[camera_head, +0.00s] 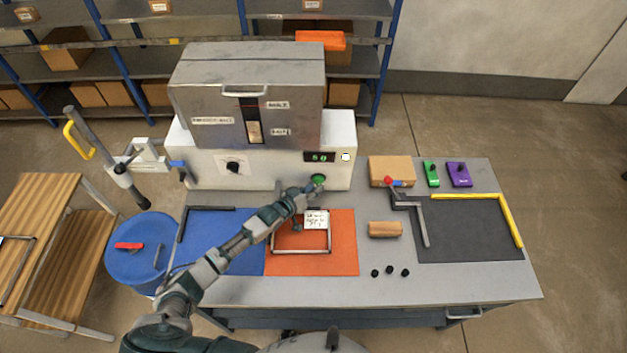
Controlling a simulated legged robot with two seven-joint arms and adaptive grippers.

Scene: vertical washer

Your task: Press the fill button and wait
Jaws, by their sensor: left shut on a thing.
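The washer has a grey metal lid (245,95) and a white front panel (205,172). On its panel are a black knob (233,167), a small display (319,157) with green digits, a round pale light (346,157) and a green button (318,179). My left arm reaches up from the lower left. My left gripper (312,188) is at the green button, its tips touching or very close to it; I cannot tell which. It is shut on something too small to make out. My right gripper is not in view.
On the table (420,285) are a blue mat (215,255), an orange mat (340,262) with a wire frame and labelled white block (316,219), and a dark mat (470,240). A cardboard box (391,170) stands right of the washer. A blue drum (140,262) is at left.

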